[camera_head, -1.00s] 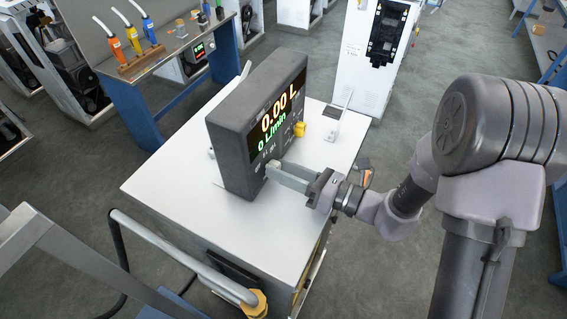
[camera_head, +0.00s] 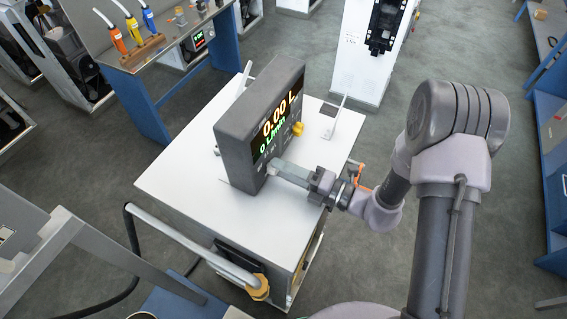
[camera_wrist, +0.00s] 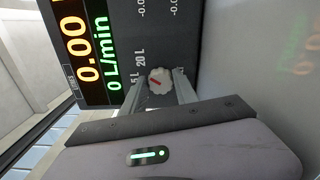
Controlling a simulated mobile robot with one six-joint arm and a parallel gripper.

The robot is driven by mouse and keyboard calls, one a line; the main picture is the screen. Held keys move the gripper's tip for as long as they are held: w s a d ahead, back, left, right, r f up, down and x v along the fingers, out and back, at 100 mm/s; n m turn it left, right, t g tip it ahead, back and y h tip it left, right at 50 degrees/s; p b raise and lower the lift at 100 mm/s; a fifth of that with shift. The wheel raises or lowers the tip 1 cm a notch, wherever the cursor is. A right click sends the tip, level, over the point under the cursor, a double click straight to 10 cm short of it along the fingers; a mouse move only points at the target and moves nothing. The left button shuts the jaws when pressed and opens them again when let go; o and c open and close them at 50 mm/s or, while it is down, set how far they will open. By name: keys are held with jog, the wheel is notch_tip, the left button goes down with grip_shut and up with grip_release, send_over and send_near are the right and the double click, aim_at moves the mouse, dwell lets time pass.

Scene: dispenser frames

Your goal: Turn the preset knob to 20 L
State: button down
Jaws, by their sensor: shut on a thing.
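The dark dispenser unit (camera_head: 240,135) stands upright on a white cabinet top. Its display (camera_head: 280,117) reads 0.00 L and 0 L/min, and it shows turned sideways in the wrist view (camera_wrist: 88,50). I cannot tell which label the mark points at. My gripper (camera_head: 274,168) reaches the lower front of the unit. In the wrist view its fingers (camera_wrist: 158,88) are shut on the knob, one on each side. The head view hides the knob.
A yellow knob (camera_head: 297,129) sticks out of the unit's right side. The white cabinet top (camera_head: 185,185) is mostly clear around the unit. A small stand (camera_head: 330,115) is behind it to the right. A grey rail (camera_head: 185,240) runs along the cabinet's front left.

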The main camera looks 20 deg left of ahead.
jog(key=shift+m+p, duration=0.6)
jog(key=shift+m, duration=0.4)
jog(key=c, duration=0.9)
grip_release()
jog(key=shift+c, duration=0.2)
jog(key=shift+d, duration=0.1)
jog(key=s+d+b, duration=0.1)
jog(key=d, duration=1.6)
jog(key=shift+s+d+b, duration=0.15)
jog(key=shift+s+b, duration=0.1)
jog(key=shift+b, duration=0.1)
